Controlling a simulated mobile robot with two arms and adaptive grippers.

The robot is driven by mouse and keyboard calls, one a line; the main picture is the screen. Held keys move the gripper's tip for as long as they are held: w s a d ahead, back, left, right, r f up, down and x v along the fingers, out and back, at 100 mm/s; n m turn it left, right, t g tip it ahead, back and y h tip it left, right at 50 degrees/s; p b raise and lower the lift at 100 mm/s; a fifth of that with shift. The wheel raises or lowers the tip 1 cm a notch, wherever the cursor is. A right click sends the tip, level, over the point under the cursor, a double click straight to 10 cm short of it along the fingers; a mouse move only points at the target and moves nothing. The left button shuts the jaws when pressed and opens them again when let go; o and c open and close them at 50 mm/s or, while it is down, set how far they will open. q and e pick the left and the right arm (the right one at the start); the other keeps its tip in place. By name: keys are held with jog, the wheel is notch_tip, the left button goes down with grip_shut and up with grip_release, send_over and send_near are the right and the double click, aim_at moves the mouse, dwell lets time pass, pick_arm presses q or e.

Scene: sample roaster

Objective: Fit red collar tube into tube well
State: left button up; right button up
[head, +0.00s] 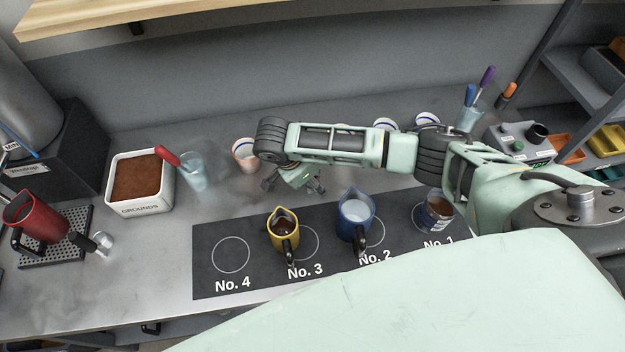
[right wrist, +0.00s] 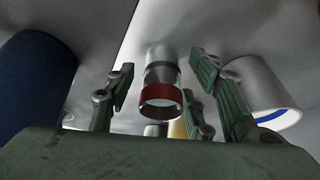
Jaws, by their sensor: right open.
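A clear tube with a dark red collar (right wrist: 162,94) shows in the right wrist view, between the two fingers of my right gripper (right wrist: 164,88). The fingers are spread, with a visible gap on each side of the tube. In the head view my right gripper (head: 296,180) points down over the counter behind the mat; I cannot make out the tube there. A grey device (head: 514,142) at the right has a black round socket or knob (head: 537,131); I cannot tell whether this is the tube well. My left gripper is not in view.
A yellow pitcher (head: 284,232) and a blue pitcher (head: 354,222) stand on the numbered mat (head: 215,282), near my right gripper. A glass with brown contents (head: 434,214) stands at No. 1. A white cup (head: 245,157) is left of the gripper. No. 4 is empty.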

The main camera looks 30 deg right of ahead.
jog(key=shift+c, duration=0.2)
jog(key=c, duration=1.1)
grip_shut()
jog(key=shift+r, duration=0.15)
